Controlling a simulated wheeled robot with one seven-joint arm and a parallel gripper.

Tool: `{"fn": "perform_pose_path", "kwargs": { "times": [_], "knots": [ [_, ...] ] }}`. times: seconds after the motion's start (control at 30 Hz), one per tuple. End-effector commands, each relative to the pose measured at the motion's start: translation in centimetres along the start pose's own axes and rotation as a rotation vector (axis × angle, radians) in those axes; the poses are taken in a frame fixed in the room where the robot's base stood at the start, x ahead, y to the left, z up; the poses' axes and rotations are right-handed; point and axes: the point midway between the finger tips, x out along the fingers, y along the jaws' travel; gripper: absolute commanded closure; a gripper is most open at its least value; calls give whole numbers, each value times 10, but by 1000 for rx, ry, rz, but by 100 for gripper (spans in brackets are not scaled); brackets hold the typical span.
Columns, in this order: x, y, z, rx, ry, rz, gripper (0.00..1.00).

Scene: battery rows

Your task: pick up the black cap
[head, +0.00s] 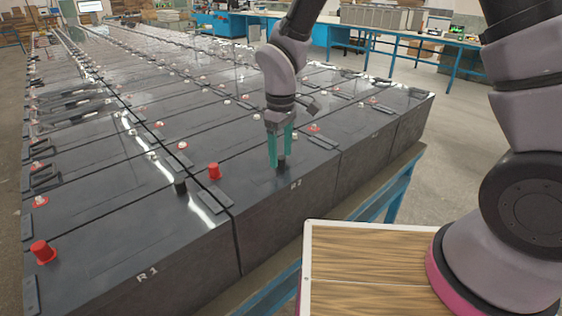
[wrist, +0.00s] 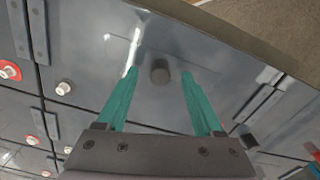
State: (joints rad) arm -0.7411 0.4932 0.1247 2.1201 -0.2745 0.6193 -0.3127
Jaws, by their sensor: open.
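A small black cap (head: 282,161) stands on top of the dark battery marked R2 (head: 262,180), near its front edge. My gripper (head: 281,166) points down over this battery with its teal fingers open. The cap is between the fingertips. In the wrist view the same cap (wrist: 159,72) sits midway between the two fingertips, with a gap on each side, so the fingers do not grip it. A second black cap (head: 180,186) stands on the battery marked R1, to the left of my gripper.
A red cap (head: 214,171) stands left of my gripper, and another red cap (head: 42,252) is on R1's left end. Rows of dark batteries stretch back. A wood-topped tray (head: 365,284) is at the front right. Blue benches (head: 395,35) stand at the back.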

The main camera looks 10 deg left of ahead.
Motion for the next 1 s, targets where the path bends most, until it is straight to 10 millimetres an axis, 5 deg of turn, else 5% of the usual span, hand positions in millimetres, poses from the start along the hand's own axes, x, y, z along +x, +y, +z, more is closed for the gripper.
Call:
{"fn": "perform_pose_path", "kwargs": {
  "times": [0.3, 0.5, 0.83, 1.0],
  "knots": [
    [7, 0, 0, 1, 1, 0, 31],
    [7, 0, 0, 1, 1, 0, 100],
    [2, 0, 0, 1, 2, 1, 100],
    [-25, 1, -1, 1, 6, 3, 100]
  ]
}}
